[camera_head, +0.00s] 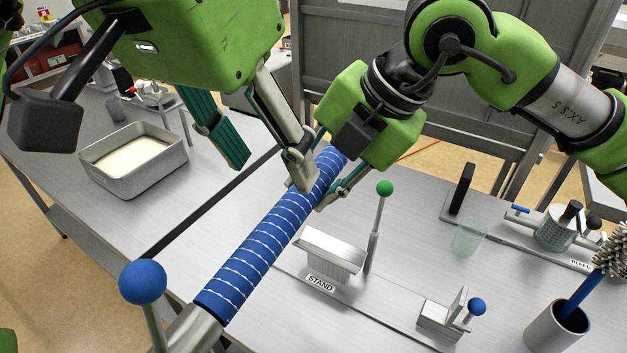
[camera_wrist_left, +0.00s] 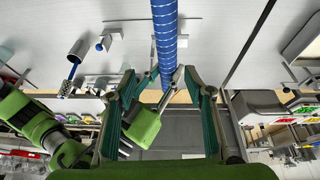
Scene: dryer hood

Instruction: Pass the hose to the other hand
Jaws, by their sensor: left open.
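The blue hose with white bands (camera_head: 262,245) slants across the table in the head view, from a grey metal end piece (camera_head: 190,332) at lower left up to my right gripper (camera_head: 335,188). My left gripper (camera_head: 268,172) is open above the hose's upper part, with one finger overlapping the hose in the picture.
A metal stand (camera_head: 330,255) and a green-knobbed post (camera_head: 375,230) stand right of the hose. A blue-ball post (camera_head: 142,282) is at lower left. A grey tray (camera_head: 135,160) sits on the left table. A glass (camera_head: 468,238) and brush cup (camera_head: 556,328) are at right.

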